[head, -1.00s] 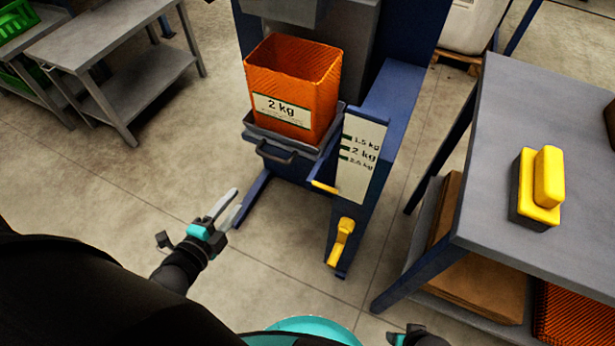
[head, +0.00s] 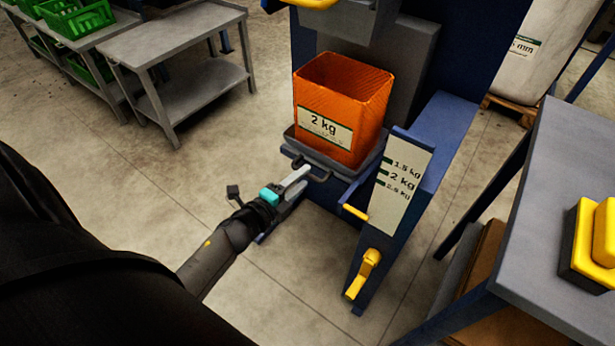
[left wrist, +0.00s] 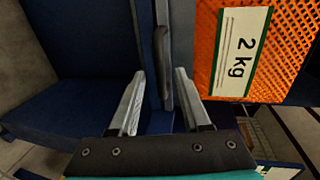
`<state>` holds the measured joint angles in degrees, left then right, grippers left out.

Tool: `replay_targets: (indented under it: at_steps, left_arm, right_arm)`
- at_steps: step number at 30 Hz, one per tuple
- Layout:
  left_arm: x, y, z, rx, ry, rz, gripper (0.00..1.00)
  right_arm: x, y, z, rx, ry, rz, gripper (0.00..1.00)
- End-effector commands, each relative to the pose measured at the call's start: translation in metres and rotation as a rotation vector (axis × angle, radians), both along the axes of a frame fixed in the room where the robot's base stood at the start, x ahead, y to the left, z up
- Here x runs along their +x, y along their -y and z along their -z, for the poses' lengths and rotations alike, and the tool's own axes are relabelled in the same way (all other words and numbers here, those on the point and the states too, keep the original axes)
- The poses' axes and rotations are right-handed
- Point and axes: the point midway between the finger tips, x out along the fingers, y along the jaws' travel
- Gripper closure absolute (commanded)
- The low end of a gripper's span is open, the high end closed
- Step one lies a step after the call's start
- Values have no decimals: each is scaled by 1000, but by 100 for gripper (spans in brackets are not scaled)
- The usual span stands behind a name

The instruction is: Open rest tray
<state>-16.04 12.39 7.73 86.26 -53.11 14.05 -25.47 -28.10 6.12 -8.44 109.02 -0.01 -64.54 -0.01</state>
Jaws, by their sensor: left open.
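The grey rest tray (head: 352,173) sits low on the blue grader frame and looks pushed in. An orange mesh bag (head: 345,100) labelled "2 kg" stands upright on it. The tray's dark handle (head: 320,178) is on its front; in the left wrist view the handle (left wrist: 162,58) is a dark bar between and just past the fingertips. My left gripper (head: 300,180) is open, its fingertips at the handle, one finger on each side in the left wrist view (left wrist: 160,74). I cannot tell whether they touch it. My right gripper is out of view.
A scale plate (head: 400,185) with weight marks, a yellow lever (head: 355,212) and a yellow crank (head: 364,273) are right of the tray. A grey table (head: 560,200) with a yellow-and-black object (head: 592,240) stands at right. Grey workbench (head: 180,50) at back left. Floor before the tray is clear.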

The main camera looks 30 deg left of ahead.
Motion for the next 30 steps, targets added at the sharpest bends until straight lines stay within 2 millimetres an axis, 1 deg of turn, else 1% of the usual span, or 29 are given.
replay_targets:
  at_steps: [1, 3, 7, 12, 19, 30]
  left_arm:
    - [8, 0, 2, 2, 3, 0, 53]
    - [16, 1, 4, 1, 2, 1, 53]
    - [26, 2, 6, 1, 0, 0, 53]
    - [30, 2, 6, 0, 0, 0, 53]
    - [30, 2, 6, 0, 0, 0, 54]
    - [30, 2, 6, 0, 0, 0, 96]
  right_arm:
    - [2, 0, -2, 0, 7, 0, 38]
    - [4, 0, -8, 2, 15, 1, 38]
    - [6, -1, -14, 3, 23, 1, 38]
    - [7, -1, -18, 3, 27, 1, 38]
    - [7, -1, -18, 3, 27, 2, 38]
    - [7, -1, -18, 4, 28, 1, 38]
